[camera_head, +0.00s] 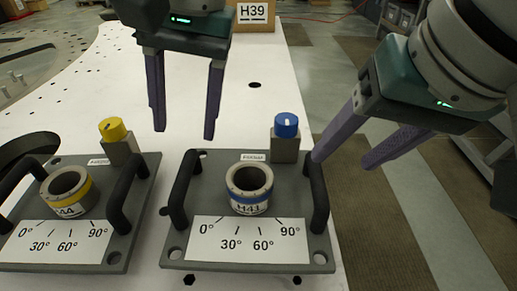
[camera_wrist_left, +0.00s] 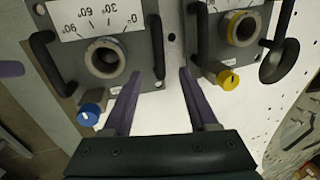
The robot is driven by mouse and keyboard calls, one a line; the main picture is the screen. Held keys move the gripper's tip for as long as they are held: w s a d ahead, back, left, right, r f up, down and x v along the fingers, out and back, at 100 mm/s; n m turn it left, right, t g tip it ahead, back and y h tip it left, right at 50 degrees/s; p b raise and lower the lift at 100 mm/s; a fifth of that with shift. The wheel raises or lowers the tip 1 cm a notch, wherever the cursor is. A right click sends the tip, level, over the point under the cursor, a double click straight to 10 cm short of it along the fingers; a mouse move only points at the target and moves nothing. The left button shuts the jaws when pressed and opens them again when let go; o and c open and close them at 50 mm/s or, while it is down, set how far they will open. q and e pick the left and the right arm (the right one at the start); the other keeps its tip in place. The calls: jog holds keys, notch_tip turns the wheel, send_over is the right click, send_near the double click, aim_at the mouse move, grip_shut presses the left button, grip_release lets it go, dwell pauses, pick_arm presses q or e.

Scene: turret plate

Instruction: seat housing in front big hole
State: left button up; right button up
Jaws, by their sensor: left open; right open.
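A ring-shaped housing with a blue band (camera_head: 249,190) sits upright on the right grey fixture plate (camera_head: 180,235); it also shows in the left wrist view (camera_wrist_left: 104,62). A similar housing with a yellow band (camera_head: 70,192) sits on the left grey fixture plate (camera_head: 140,215). A large dark round opening (camera_head: 28,146) shows at the left edge of the white table. My left gripper (camera_head: 184,134) is open and empty above the table, behind the gap between the plates. My right gripper (camera_head: 342,162) is open and empty beside the right plate's right handle.
Each plate has black handles and an angle scale. A yellow knob (camera_head: 114,130) and a blue knob (camera_head: 286,125) stand behind them. The white table (camera_head: 90,95) has small holes. A cardboard box marked H39 (camera_head: 252,16) stands at the back.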

aim_at(185, 167)
pick_arm(q)
jog(key=shift+f, duration=0.1)
pick_arm(e)
jog(key=shift+f, duration=0.1)
pick_arm(q)
jog(key=x, duration=0.9)
jog(key=shift+f, duration=0.4)
pick_arm(e)
jog(key=x, duration=0.9)
jog(key=shift+w+a+f, duration=0.1)
jog(key=shift+w+f, duration=0.1)
jog(key=shift+f, duration=0.1)
pick_arm(q)
grip_shut()
pick_arm(e)
grip_shut()
